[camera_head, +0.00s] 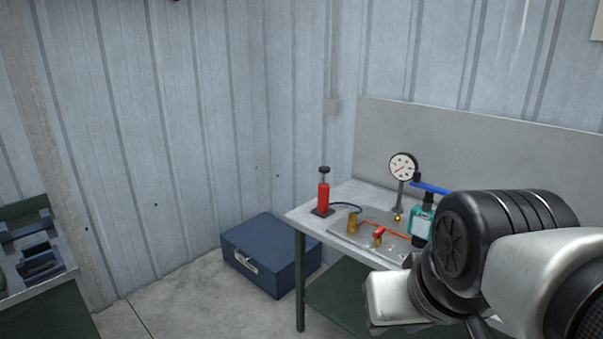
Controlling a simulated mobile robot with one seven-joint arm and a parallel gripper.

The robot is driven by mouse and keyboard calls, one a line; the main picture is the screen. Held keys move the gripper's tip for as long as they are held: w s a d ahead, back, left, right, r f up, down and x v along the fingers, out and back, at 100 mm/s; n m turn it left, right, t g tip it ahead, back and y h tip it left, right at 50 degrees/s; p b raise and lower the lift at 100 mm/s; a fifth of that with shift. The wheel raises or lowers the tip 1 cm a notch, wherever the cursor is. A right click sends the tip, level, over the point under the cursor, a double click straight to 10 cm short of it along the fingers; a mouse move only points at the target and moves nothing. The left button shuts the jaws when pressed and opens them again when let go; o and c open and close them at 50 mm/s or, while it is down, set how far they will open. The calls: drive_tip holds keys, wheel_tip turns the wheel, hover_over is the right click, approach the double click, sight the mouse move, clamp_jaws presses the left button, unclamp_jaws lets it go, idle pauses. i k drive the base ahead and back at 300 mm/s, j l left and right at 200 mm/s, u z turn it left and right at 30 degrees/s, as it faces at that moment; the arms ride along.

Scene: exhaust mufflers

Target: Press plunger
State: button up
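A red plunger pump (323,195) with a black knob on a thin rod stands upright on a dark base at the left front corner of the workbench (303,216). Its rod shows above the red body, so the knob is raised. A dark hose runs from it towards a metal plate (352,234) with brass and red fittings. My arm comes in from the right, its black and white links well to the right of the pump. My gripper's fingertips cannot be made out; nothing touches the plunger.
A round dial gauge (403,167) stands on a post behind the plate. A teal bottle-like device (421,220) and a blue bar (431,188) are close to my arm. A blue box (270,253) sits on the floor left of the bench. Another bench (40,275) is at far left.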

sight(323, 170)
drive_tip(key=i+j+z, duration=0.15)
drive_tip(key=z, duration=0.2)
drive_tip(key=i+j+z, duration=0.2)
drive_tip(key=z, duration=0.15)
drive_tip(key=i+j+z, duration=0.45)
drive_tip(key=j, duration=0.2)
drive_tip(key=i+j+z, duration=0.1)
drive_tip(key=j, duration=0.2)
drive_tip(key=i+j+z, duration=0.15)
drive_tip(key=i+j, duration=0.15)
drive_tip(key=j, duration=0.25)
drive_tip(key=i+j, duration=0.15)
drive_tip(key=j, duration=0.25)
drive_tip(key=i+j, duration=0.15)
drive_tip(key=j, duration=0.25)
drive_tip(key=i+j, duration=0.15)
drive_tip(key=j, duration=0.25)
drive_tip(key=i+j, duration=0.1)
drive_tip(key=j, duration=0.3)
drive_tip(key=i+j, duration=0.15)
drive_tip(key=j, duration=0.3)
drive_tip(key=l+z, duration=0.05)
